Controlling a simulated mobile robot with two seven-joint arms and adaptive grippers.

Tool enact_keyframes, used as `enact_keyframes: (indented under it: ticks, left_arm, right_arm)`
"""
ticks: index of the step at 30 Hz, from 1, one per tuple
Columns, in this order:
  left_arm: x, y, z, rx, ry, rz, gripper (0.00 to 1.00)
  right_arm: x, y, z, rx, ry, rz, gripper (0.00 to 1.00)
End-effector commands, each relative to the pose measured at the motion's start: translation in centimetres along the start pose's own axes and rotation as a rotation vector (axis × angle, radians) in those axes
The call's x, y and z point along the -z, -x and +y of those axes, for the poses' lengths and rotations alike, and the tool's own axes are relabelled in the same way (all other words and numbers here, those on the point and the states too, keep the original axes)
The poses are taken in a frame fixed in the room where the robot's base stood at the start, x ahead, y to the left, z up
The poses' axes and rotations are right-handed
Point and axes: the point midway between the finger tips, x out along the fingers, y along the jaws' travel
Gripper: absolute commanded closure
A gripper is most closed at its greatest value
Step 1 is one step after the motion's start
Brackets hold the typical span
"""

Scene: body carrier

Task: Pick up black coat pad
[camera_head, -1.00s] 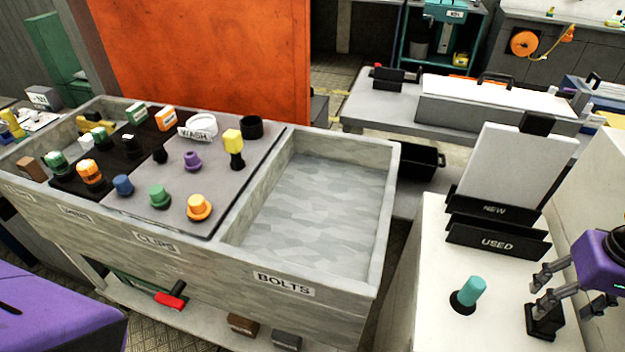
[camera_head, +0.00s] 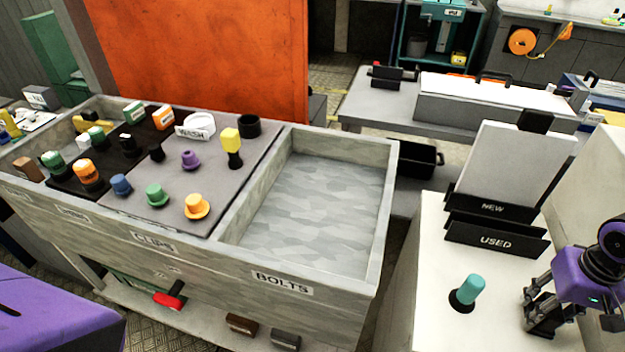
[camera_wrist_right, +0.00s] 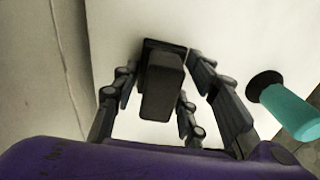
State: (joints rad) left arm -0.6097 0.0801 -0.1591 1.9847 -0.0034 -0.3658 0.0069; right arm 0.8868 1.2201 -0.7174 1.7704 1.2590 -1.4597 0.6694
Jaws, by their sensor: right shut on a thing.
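The black coat pad (camera_wrist_right: 162,88), a dark block with a wider base, stands on the white cabinet top. In the head view it is largely hidden by my right gripper (camera_head: 538,300) at the lower right. In the right wrist view, the fingers of my right gripper (camera_wrist_right: 160,76) stand on both sides of the pad, and the gripper is shut on it. Any gap under the pad cannot be made out. My left gripper is not in view.
A teal-handled tool with a black base (camera_head: 468,293) stands close to the left of my right gripper. Black holders labelled NEW (camera_head: 492,208) and USED (camera_head: 496,240) stand behind. The BOLTS compartment (camera_head: 310,215) is empty; handled pads and blocks fill the neighbouring area.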

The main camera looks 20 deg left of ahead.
Motion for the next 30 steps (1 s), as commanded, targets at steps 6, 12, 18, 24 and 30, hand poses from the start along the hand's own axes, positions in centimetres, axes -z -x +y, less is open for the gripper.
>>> enact_keyframes:
  ticks: [6,12,18,24,30]
  left_arm:
    - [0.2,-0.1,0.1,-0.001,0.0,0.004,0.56]
    - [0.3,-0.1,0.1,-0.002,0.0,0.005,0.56]
    - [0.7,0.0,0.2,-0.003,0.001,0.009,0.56]
    - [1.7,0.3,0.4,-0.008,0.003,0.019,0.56]
    - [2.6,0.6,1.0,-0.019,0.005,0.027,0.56]
  right_arm:
    - [0.0,0.1,0.0,0.0,0.0,0.001,0.87]
    - [0.1,0.6,0.0,0.001,0.0,0.002,0.87]
    - [0.1,3.0,0.0,0.001,0.0,0.004,0.87]
    - [-2.8,6.9,0.3,-0.002,0.002,0.005,0.87]
    - [-7.6,10.5,0.7,-0.004,0.002,0.001,0.87]
